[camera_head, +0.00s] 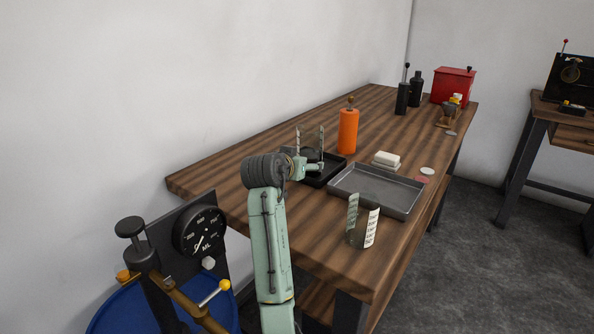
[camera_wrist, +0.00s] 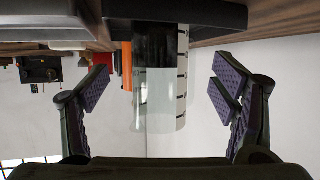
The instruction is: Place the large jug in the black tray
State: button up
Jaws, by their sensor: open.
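A clear jug with a white marked scale (camera_head: 321,138), which I take as the large jug, stands upright in the black tray (camera_head: 327,181) by the wall side of the bench. In the wrist view, which is upside down, the jug (camera_wrist: 155,80) meets the black tray (camera_wrist: 205,14). My gripper (camera_head: 313,167) is at the jug's near side. In the wrist view my gripper (camera_wrist: 161,82) is open, its fingers on either side of the jug with clear gaps. The jug's lower part is partly hidden by my gripper and the tray rim in the head view.
A grey metal tray (camera_head: 375,190) lies right of the black tray. Another clear marked jug (camera_head: 371,228) stands in front of it. An orange bottle (camera_head: 348,131) stands behind the black tray. White blocks (camera_head: 386,159), black bottles (camera_head: 402,98) and a red box (camera_head: 453,87) are farther back.

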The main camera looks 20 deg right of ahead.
jog(key=shift+b+v, duration=0.35)
jog(key=shift+v, duration=1.4)
